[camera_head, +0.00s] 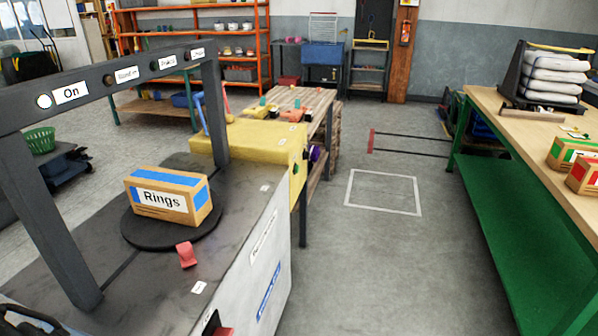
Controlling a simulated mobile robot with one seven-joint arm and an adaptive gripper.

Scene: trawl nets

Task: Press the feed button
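A grey machine (235,240) stands at the left, with white labels along its top edge and front. A red lever-like piece (187,254) sits on its top near the edge. A red part (222,331), partly cut off, shows at the bottom edge of the picture beside a small label. A small green knob or button (296,169) is on the end of the yellow unit (250,140) behind. The small labels are too blurred to read, so I cannot tell which control is the feed button.
A box marked Rings (167,196) lies on a black round plate (140,235) under a dark frame (110,75). Its white On lamp (44,101) is bright. A green-legged bench (520,120) stands right. Open floor (400,260) lies between. A dark object (25,320) fills the lower-left corner.

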